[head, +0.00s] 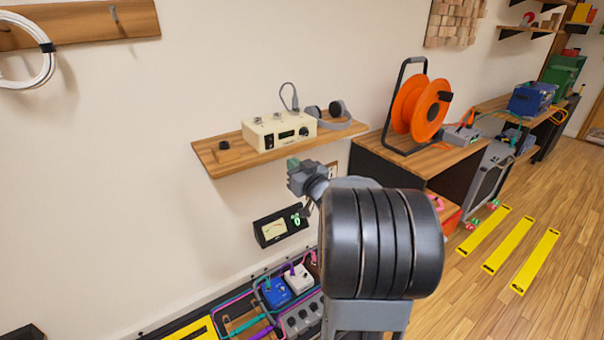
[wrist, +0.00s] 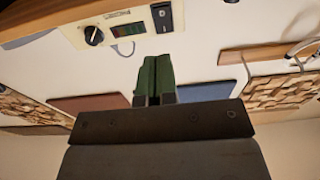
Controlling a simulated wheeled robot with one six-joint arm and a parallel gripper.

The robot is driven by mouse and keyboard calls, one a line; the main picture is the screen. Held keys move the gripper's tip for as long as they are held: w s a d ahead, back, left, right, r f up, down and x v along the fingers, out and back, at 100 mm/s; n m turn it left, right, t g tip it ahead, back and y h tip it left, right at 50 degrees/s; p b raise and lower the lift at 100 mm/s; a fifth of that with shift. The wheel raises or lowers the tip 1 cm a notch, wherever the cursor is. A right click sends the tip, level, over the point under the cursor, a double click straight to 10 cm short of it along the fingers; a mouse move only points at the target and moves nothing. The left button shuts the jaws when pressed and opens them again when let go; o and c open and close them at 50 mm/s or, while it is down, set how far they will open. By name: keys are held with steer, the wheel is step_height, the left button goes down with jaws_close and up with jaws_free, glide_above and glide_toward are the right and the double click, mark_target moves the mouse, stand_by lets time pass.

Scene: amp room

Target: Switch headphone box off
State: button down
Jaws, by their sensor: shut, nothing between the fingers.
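The headphone box (head: 255,133) is a cream box on a wooden wall shelf, left of centre in the head view. In the wrist view its front (wrist: 78,38) is at the top, with a black knob (wrist: 93,36), a dark display (wrist: 127,31) and a black rocker switch (wrist: 162,17). I cannot tell which way the rocker is set. My gripper (head: 292,162) has green fingertips and is in front of the shelf, lower than the box in the head view. In the wrist view the shut, empty fingers (wrist: 155,62) appear just below the display and switch, seemingly apart from them.
An orange cable reel (head: 417,102) stands on a bench at right. Yellow strips mark the floor.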

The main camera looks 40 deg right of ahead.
steer(key=shift+s+a+f, duration=0.1)
steer(key=shift+s+f, duration=0.1)
steer(key=shift+s, duration=1.55)
steer(key=s+d+f+m+g+h+p, duration=0.2)
steer(key=s+d+f+m+g+h, duration=0.3)
steer(key=f+g, duration=0.4)
steer(key=s+a+r+n+g+y+p, duration=0.2)
steer(key=s+a+r+p, duration=0.1)
steer(key=a, duration=0.6)
steer(key=s+a+r+n+g+y+p, duration=0.2)
steer(key=s+a+r+p, duration=0.1)
steer(key=a, duration=0.6)
steer(key=s+a+r+n+g+y+p, duration=0.1)
steer(key=s+a+r+p, duration=0.3)
steer(key=a, duration=0.5)
step_height(320, 180, up, 2)
steer(key=shift+r+n+g+y+p, duration=0.1)
steer(key=shift+n+g+y+p, duration=0.35)
steer(key=shift+g+y, duration=0.2)
